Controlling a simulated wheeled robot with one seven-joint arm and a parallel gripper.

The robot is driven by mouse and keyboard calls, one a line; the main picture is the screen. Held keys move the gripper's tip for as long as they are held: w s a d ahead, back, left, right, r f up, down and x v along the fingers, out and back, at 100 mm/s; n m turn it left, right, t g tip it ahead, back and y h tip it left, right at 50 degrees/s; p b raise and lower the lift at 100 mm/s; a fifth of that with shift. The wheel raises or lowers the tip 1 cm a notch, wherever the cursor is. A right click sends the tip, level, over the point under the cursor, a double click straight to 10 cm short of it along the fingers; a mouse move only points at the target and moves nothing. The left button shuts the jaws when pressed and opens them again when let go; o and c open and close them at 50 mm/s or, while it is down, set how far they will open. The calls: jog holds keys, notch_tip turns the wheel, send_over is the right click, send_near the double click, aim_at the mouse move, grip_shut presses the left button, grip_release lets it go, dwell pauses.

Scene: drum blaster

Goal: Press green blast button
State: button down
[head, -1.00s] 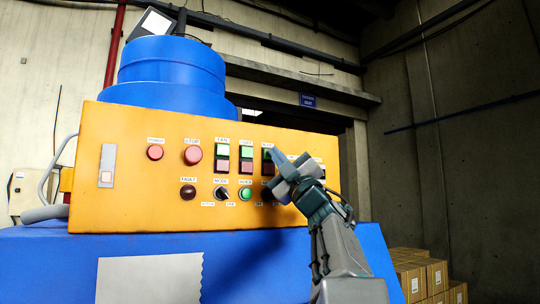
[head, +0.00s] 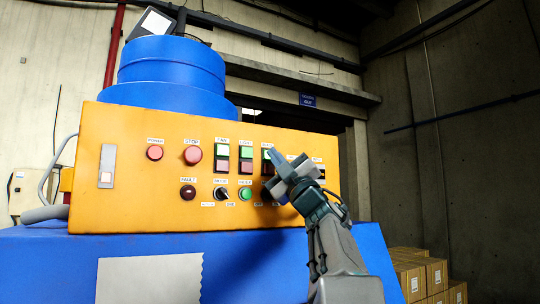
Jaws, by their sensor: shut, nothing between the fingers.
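The orange control panel (head: 120,190) of the blue drum blaster faces me. The green blast button (head: 267,154) is the upper half of the third green-and-red pair from the left, with a label above it that is partly covered. My gripper (head: 274,156) is shut and empty, its tip pointing up and left. In the picture the tip overlaps the right edge of this green button and hides the red one below it. I cannot tell whether the tip touches the button.
Two more green-and-red pairs, fan (head: 221,158) and a middle one (head: 246,160), sit to the left. A red stop button (head: 193,155) and a round green button (head: 245,194) are also on the panel. Cardboard boxes (head: 420,273) stand at lower right.

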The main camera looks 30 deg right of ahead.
jog(key=shift+s, duration=0.15)
jog(key=shift+s+b, duration=0.35)
jog(key=shift+s, duration=0.35)
jog(key=s+b, duration=0.1)
jog(key=s, duration=0.4)
jog(key=shift+a+b, duration=0.2)
jog(key=shift+b, duration=0.15)
dwell(0.6)
